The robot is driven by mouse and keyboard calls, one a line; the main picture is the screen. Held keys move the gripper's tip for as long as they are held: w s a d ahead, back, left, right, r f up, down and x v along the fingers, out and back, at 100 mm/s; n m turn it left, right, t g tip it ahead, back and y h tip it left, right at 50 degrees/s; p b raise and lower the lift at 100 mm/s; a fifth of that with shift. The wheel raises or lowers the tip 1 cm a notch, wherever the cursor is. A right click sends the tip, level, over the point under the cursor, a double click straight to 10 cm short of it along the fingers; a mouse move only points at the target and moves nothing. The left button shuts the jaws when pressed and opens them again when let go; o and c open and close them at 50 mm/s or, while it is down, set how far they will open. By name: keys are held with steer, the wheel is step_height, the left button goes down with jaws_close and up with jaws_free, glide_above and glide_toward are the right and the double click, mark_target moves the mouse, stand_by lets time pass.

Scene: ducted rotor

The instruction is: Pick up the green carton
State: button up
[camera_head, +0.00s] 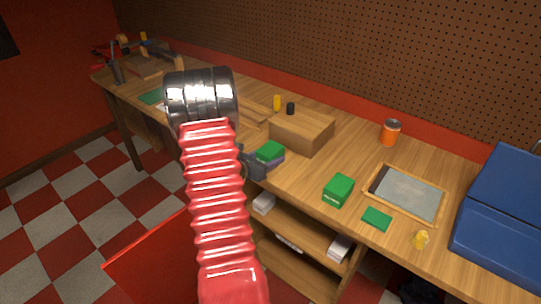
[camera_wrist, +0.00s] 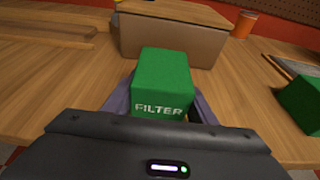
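A green carton (camera_wrist: 163,82) marked "FILTER" stands upright between the two fingers of my gripper (camera_wrist: 160,105) in the wrist view. The grey-purple fingers lie close along its left and right sides, with no gap showing, so the gripper looks shut on it. In the head view the carton's green top (camera_head: 270,150) shows above a finger of my gripper (camera_head: 262,163), near the front edge of the bench. The carton's bottom is hidden, so I cannot tell whether it touches the bench. Another green carton (camera_head: 338,190) stands to the right, also at the right edge of the wrist view (camera_wrist: 303,100).
A brown cardboard box (camera_head: 302,131) stands just behind the held carton. Shelves (camera_head: 300,238) are below.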

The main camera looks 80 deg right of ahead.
mark_target(270, 149)
steer(key=c, duration=0.6)
steer(key=shift+r, duration=0.15)
step_height(270, 149, up, 10)
steer(key=shift+f, duration=0.1)
stand_by(0.4)
stand_by(0.5)
